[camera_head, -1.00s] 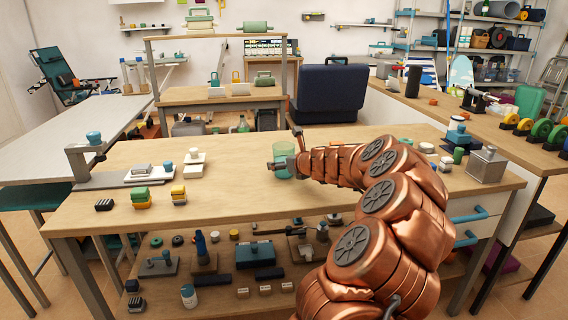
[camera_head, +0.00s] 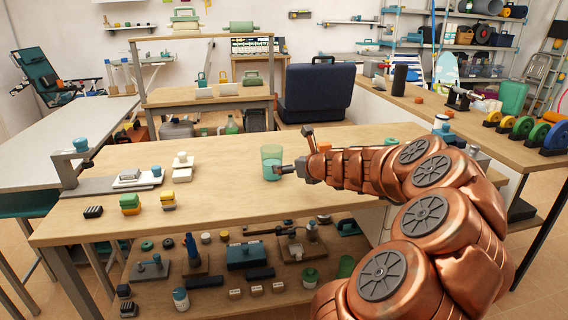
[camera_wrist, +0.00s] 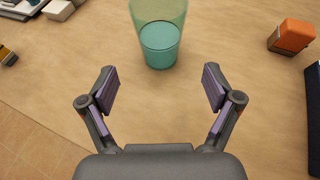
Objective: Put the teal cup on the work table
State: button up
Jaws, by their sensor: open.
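The teal cup (camera_head: 271,162) is see-through and stands upright on the wooden work table (camera_head: 225,158), left of my gripper in the head view. In the wrist view the cup (camera_wrist: 159,38) stands at the top middle, just beyond the fingertips. My gripper (camera_wrist: 160,90) is open and empty, its two fingers spread with bare tabletop between them. It also shows in the head view (camera_head: 285,170), low over the table with its tips close to the cup. The cup is apart from the fingers in the wrist view.
An orange block (camera_wrist: 291,36) lies right of the cup in the wrist view, near a dark object (camera_wrist: 314,110) at the right edge.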

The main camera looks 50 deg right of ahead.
jog(key=shift+s+a+r, duration=0.2)
jog(key=shift+s, duration=0.3)
